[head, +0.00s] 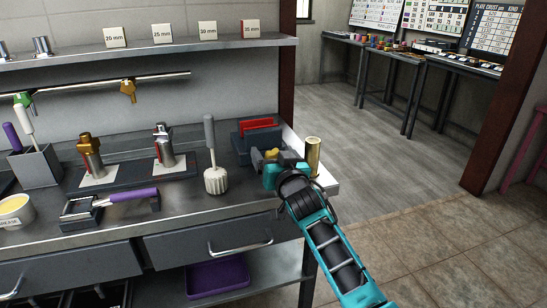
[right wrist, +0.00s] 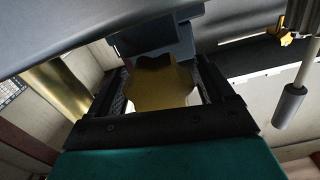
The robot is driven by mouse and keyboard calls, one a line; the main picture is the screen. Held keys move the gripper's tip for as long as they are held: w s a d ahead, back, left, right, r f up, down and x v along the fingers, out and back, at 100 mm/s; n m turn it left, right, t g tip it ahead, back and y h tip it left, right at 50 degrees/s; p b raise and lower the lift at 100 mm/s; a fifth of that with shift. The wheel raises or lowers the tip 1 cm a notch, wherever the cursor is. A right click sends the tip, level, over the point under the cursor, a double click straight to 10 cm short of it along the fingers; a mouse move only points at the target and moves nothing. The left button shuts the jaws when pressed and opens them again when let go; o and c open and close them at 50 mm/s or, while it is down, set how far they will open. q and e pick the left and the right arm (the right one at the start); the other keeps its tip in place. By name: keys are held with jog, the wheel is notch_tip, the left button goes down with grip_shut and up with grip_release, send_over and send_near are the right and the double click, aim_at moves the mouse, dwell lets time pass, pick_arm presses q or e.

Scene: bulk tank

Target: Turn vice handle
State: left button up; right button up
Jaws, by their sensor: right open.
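The vice (head: 257,127), a dark blue-grey block with red jaw faces, stands at the right end of the steel workbench. Its yellow handle (head: 271,154) faces the front. In the right wrist view the handle is a lobed, star-like yellow knob (right wrist: 164,82) in front of the grey-blue vice body (right wrist: 155,38). My right gripper (head: 278,163) is at the handle, its teal body partly covering it. In the wrist view its two dark fingers stand apart, one on each side of the knob; I cannot tell whether they touch it. My left gripper is not in view.
A brass cylinder (head: 313,156) stands close right of my right gripper at the bench corner; it also shows in the wrist view (right wrist: 60,86). A white brush (head: 216,181) with an upright grey handle stands to the left. Open floor lies right of the bench.

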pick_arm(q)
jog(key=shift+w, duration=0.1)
pick_arm(e)
jog(key=shift+w, duration=0.1)
jog(key=c, duration=1)
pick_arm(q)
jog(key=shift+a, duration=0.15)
pick_arm(e)
jog(key=shift+o, duration=0.2)
jog(key=shift+a+n+p, duration=0.1)
jog(key=shift+n+p, duration=0.2)
jog(key=shift+n, duration=0.5)
jog(key=n, duration=0.2)
jog(key=shift+n, duration=0.4)
pick_arm(q)
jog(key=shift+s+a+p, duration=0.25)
jog(key=shift+p, duration=0.05)
pick_arm(e)
jog(key=shift+a+n, duration=0.1)
jog(key=shift+n, duration=1.2)
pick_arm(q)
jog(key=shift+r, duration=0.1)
pick_arm(e)
jog(key=shift+f, duration=0.1)
